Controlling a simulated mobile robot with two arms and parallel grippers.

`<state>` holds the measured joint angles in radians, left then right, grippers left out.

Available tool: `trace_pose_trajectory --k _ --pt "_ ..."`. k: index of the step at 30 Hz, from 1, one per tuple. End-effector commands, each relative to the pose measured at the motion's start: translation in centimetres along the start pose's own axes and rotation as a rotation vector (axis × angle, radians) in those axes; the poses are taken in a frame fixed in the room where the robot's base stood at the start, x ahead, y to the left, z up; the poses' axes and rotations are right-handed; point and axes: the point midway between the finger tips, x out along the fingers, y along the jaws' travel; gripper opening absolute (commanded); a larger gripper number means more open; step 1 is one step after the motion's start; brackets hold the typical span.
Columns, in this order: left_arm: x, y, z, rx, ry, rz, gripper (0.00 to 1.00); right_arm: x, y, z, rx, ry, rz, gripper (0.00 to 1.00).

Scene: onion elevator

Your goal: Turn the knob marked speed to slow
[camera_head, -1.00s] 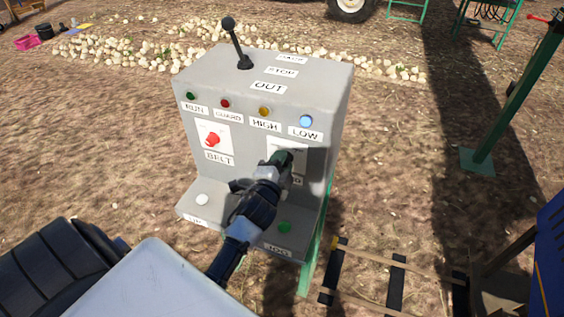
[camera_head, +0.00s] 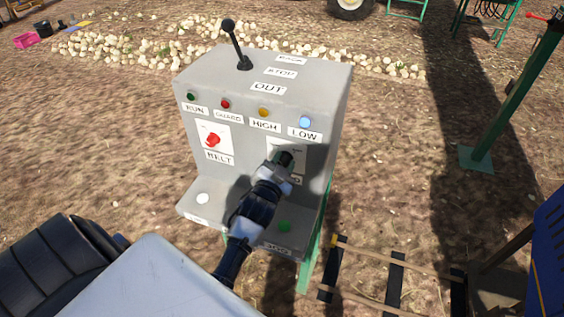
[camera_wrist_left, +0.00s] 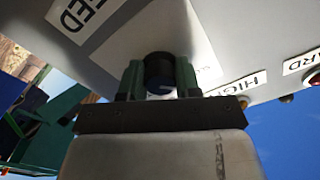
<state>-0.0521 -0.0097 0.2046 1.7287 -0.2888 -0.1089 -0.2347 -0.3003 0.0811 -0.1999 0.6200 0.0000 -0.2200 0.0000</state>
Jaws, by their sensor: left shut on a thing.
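The grey control box (camera_head: 250,75) stands in the middle of the head view, with a red belt knob (camera_head: 213,140) on its front left. My left gripper (camera_head: 284,160) reaches the plate at the front right, under the LOW label, and covers most of it. In the left wrist view a black round knob (camera_wrist_left: 160,72) sits between the two green fingers of my left gripper (camera_wrist_left: 159,80), which is shut on it. A label ending in "EED" (camera_wrist_left: 82,10) is beside its white plate. I cannot tell which way the knob points. My right gripper is not in view.
A black lever (camera_head: 237,45) stands on top of the box. Several coloured lamps line its front. A white button (camera_head: 202,199) and a green button (camera_head: 284,227) are on the lower ledge. A wooden rail with dark slats (camera_head: 395,275) lies to the right.

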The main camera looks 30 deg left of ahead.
Motion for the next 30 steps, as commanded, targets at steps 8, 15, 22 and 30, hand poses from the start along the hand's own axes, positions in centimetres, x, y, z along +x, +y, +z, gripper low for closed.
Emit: trace_pose_trajectory --k 8,15,22,30 --pt "-0.02 0.08 0.09 -0.017 -0.002 0.001 0.09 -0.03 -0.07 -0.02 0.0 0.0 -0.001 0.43" --pt "-0.03 0.09 0.09 -0.017 -0.002 0.001 0.34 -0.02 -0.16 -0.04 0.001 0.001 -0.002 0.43" --pt "-0.02 0.06 0.06 -0.016 -0.001 0.001 0.58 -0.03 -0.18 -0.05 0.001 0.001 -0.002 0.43" --pt "-0.48 0.09 0.15 -0.014 -0.002 0.001 0.58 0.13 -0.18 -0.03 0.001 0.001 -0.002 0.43"
